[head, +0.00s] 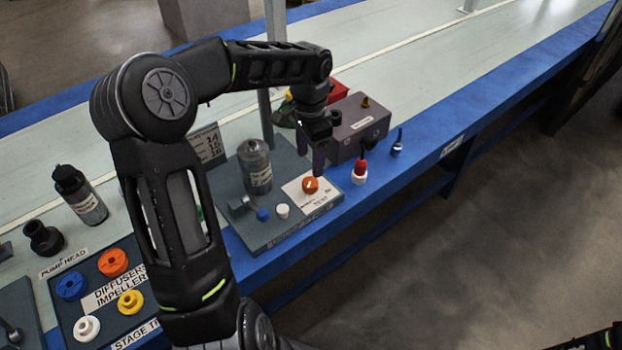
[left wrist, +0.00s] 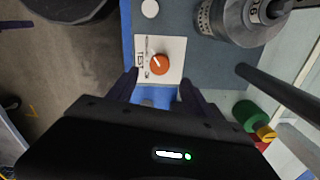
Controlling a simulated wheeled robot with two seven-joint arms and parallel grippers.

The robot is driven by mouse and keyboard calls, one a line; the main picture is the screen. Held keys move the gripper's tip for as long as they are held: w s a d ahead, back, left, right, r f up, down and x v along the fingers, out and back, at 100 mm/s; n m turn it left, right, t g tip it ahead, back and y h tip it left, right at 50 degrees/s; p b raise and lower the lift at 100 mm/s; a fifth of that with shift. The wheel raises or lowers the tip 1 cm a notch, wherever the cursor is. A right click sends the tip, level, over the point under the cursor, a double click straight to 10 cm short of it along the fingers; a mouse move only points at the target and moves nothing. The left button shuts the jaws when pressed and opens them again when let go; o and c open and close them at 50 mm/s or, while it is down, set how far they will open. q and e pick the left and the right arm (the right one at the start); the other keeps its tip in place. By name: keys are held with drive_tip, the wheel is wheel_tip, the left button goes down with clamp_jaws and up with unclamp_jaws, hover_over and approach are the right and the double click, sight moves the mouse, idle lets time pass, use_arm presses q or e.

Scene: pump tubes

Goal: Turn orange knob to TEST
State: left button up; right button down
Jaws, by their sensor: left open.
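The orange knob (head: 310,185) sits on a white label plate (head: 318,203) on the grey panel of the bench. The knob also shows in the left wrist view (left wrist: 159,64), with a white mark slanting across its face. The word TEST (left wrist: 139,59) is printed at the plate's left side there. I cannot tell exactly which marking the knob points to. My left gripper (head: 311,160) is above and behind the knob, pointing down. In the left wrist view its open fingers (left wrist: 159,78) stand on either side, just short of the knob, apart from it. My right gripper is out of view.
A purple-grey box (head: 362,122) and a red-and-white plug (head: 360,172) are at the right. A grey post (head: 266,125) rises behind the panel.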

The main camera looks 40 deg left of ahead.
sight(310, 182)
use_arm(q)
drive_tip(key=shift+f, duration=0.15)
wheel_tip(310, 182, down, 8)
drive_tip(key=shift+r+b, duration=0.2)
drive_tip(key=shift+b, duration=0.2)
clamp_jaws()
idle(0.6)
